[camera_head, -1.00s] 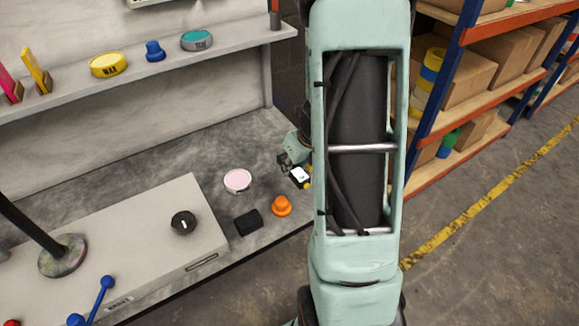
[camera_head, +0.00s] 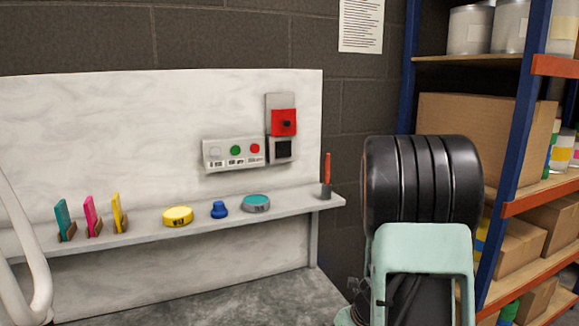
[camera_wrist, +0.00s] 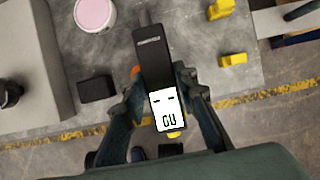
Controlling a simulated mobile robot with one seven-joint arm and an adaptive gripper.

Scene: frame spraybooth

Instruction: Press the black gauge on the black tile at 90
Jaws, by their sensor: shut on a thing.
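The black gauge (camera_wrist: 151,58) is between the two fingers of my gripper (camera_wrist: 158,84) in the wrist view. Its white display (camera_wrist: 167,110) faces the camera, with dark marks I cannot read surely. A narrower grey tip is at its far end, above the table top. A flat black block (camera_wrist: 97,89), perhaps the black tile, lies on the grey table to the left of the gauge, apart from it. In the head view my gripper, the gauge and the block are out of sight.
A round pink-topped tin (camera_wrist: 95,13) and a partly hidden orange knob (camera_wrist: 135,71) are near. Yellow pieces (camera_wrist: 232,59) are at right. A raised pale box (camera_wrist: 35,70) is at left.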

